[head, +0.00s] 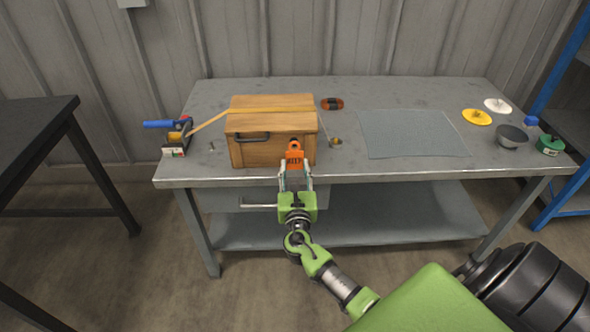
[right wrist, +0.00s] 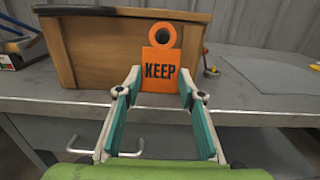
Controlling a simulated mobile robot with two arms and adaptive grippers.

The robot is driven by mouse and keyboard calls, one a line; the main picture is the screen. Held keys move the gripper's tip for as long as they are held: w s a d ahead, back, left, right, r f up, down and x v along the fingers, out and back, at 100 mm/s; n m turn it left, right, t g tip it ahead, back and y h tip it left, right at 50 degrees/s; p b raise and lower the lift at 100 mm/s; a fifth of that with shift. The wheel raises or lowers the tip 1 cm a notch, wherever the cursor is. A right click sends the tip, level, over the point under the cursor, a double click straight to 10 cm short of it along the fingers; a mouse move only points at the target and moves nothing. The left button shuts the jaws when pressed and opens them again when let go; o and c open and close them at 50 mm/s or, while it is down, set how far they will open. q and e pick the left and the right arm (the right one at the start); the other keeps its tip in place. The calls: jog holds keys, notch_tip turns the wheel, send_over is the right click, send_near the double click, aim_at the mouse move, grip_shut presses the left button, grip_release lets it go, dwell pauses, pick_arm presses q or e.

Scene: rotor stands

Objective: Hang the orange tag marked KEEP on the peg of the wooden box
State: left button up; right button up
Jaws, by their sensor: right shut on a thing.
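The orange tag (head: 294,156) is upright, with a round ring at its top; the word KEEP reads clearly on the tag in the right wrist view (right wrist: 159,70). My right gripper (head: 296,177) is shut on the tag's lower sides, its two fingers also showing in the right wrist view (right wrist: 160,84). The tag is in front of the right part of the front face of the wooden box (head: 255,152). The ring's hole looks dark. I cannot make out the peg, nor tell whether the tag touches the box. My left gripper is out of view.
The box stands on a grey metal workbench (head: 400,172) near its front edge. A grey mat (head: 410,133) and several small items lie further right.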

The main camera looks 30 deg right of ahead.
jog(key=shift+w+d, duration=0.1)
jog(key=shift+w, duration=0.05)
jog(key=shift+w+d+f, duration=0.1)
jog(key=shift+w+d, duration=0.05)
jog(key=shift+w, duration=0.1)
jog(key=shift+w, duration=0.1)
dwell(0.4)
jog(key=shift+w+d+f+b, duration=0.15)
jog(key=shift+w+d+b, duration=0.25)
jog(key=shift+w+b, duration=0.1)
jog(key=shift+f, duration=0.2)
dwell(0.5)
jog(key=o, duration=0.9)
